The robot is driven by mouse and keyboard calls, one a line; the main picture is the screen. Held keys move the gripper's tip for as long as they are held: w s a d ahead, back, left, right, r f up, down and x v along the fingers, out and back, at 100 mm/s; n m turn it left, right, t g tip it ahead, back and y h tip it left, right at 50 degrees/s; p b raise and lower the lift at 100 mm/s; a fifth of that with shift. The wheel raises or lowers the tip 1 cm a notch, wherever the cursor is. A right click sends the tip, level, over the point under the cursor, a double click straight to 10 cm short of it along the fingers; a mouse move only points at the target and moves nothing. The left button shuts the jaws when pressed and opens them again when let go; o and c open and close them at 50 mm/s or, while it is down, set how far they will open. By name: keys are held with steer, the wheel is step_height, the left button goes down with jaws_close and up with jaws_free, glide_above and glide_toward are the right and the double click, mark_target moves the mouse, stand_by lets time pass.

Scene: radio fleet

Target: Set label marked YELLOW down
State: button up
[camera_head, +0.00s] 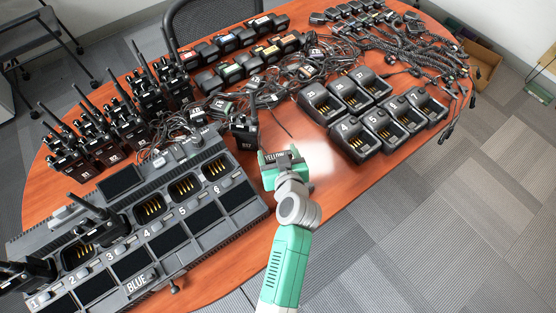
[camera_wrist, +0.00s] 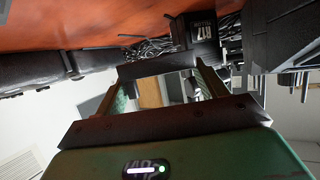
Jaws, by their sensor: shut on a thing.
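The label marked YELLOW (camera_head: 273,155) is a small dark strip with pale letters. In the head view it sits at the end of my gripper (camera_head: 281,156), which is shut on it. The gripper is over the middle of the wooden table, right of the big charger. I cannot tell from these views how high the label is above the table top. In the wrist view a dark bar (camera_wrist: 158,67) spans the far end of my gripper; no lettering shows on it, so I cannot tell whether it is the label.
A six-bay charger marked BLUE (camera_head: 217,211) fills the table's left front. A radio (camera_head: 244,132) stands just behind my gripper. Single chargers (camera_head: 367,143) stand to the right, cables (camera_head: 310,68) behind. Bare table (camera_head: 318,180) lies right of my gripper.

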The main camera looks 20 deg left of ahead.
steer(key=shift+f+b, duration=0.4)
steer(key=shift+f, duration=1.05)
steer(key=shift+f+b, duration=0.2)
steer(key=shift+b, duration=0.1)
steer(key=shift+s+f+b, duration=0.2)
steer(key=shift+f+b, duration=0.3)
steer(key=shift+f, duration=0.2)
steer(key=o, duration=1)
steer(key=shift+f, duration=0.2)
steer(key=shift+c, duration=0.2)
steer(key=shift+s+d+r+p, duration=0.1)
steer(key=shift+d+r+p, duration=0.1)
steer(key=shift+r+p, duration=0.9)
steer(key=p+v, duration=0.2)
steer(key=v, duration=0.9)
steer(key=shift+s+d+r, duration=0.1)
steer(key=shift+s+r, duration=0.05)
